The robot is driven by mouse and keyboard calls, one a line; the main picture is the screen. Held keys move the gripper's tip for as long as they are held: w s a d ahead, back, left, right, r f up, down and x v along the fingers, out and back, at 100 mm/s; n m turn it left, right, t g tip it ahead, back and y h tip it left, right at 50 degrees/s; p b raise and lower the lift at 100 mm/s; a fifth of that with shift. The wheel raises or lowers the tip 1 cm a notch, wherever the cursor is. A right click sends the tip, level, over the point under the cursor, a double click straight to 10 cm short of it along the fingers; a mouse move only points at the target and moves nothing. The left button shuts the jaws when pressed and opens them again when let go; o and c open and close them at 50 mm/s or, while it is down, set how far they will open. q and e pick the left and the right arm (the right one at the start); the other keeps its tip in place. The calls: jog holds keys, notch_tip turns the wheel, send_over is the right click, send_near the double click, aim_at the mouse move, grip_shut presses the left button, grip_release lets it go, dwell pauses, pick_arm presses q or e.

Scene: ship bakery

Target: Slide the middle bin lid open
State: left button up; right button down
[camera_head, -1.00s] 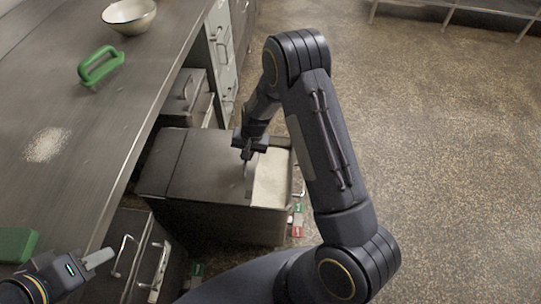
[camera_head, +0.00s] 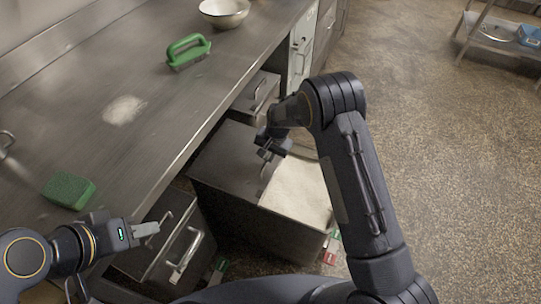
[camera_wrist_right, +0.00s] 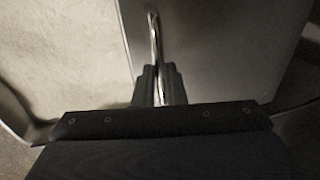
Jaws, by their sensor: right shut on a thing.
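The middle bin (camera_head: 262,228) is a dark steel box pulled out from under the counter. Its lid (camera_head: 228,158) covers the left part, and white powder (camera_head: 298,192) shows in the wide open part at right. My right gripper (camera_head: 266,160) is at the lid's right edge, shut on the upright lid handle. In the right wrist view, the fingers (camera_wrist_right: 155,85) close around the thin metal handle (camera_wrist_right: 154,40), with powder on the left and lid on the right. My left gripper (camera_head: 147,229) is over the counter's front edge, away from the bin; its fingers look together.
Other bins stand nearer (camera_head: 165,245) and farther (camera_head: 258,92). The floor at right is clear up to a rack (camera_head: 500,35).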

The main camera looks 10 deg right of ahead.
jog(key=c, duration=1.5)
grip_release()
jog(key=r, duration=0.5)
jog(key=s+d+r, duration=0.1)
jog(key=r, duration=0.1)
jog(key=shift+d+r, duration=0.1)
jog(key=shift+r, duration=0.25)
jog(key=shift+w, duration=0.1)
